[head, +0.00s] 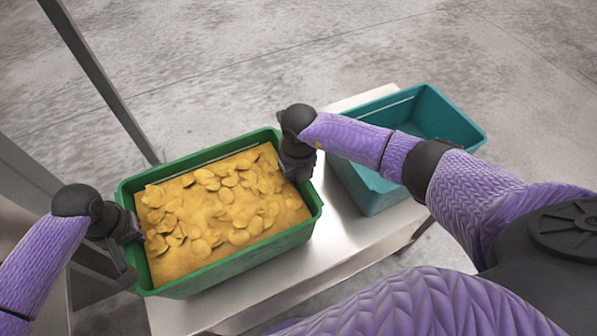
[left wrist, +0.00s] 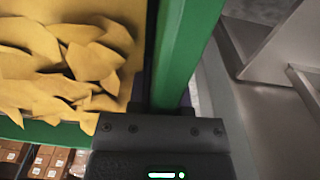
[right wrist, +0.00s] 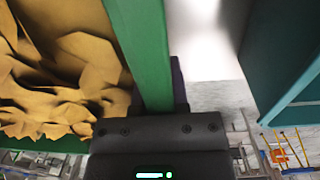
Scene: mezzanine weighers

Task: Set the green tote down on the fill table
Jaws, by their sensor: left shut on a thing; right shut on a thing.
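The green tote (head: 225,258), filled with yellow chip-like pieces (head: 222,210), is over the left part of the metal fill table (head: 335,240) in the head view. My left gripper (head: 122,240) is shut on its left end wall, and that green wall (left wrist: 178,50) runs into the jaws in the left wrist view. My right gripper (head: 298,165) is shut on its right end wall, which also shows in the right wrist view (right wrist: 145,50). The tote looks roughly level. I cannot tell whether its base touches the table.
An empty teal tote (head: 455,115) stands on the table's right part, beyond my right arm. A strip of bare tabletop lies between the totes. A grey metal post (head: 100,80) and panels (head: 25,165) stand at the left. Concrete floor (head: 250,60) lies behind.

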